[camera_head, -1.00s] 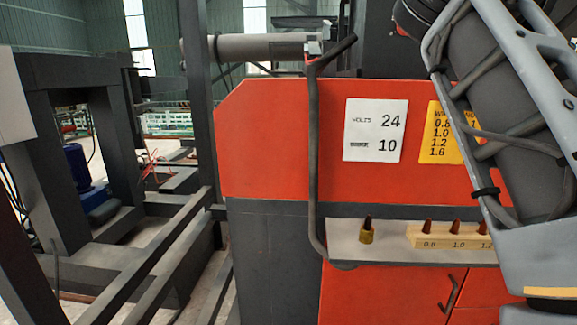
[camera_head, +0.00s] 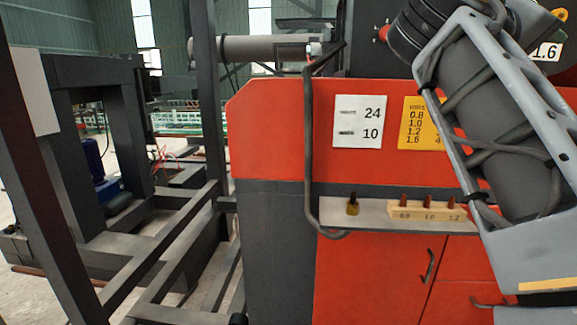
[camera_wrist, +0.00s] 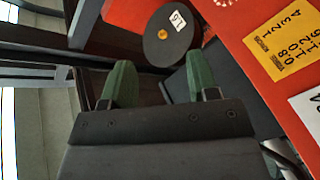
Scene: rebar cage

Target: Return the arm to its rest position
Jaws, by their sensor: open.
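My gripper (camera_wrist: 160,72) shows in the wrist view with two green fingers spread apart and nothing between them. A dark round disc (camera_wrist: 168,38) labelled 1.6 lies beyond the fingertips, and the orange-red cabinet (camera_wrist: 240,45) is to its right. In the head view my grey arm runs down the right side, in front of the red cabinet (camera_head: 270,130). The gripper itself is not visible in the head view.
A bent dark rod (camera_head: 311,150) stands before the cabinet. Dark steel frames (camera_head: 60,170) fill the left side.

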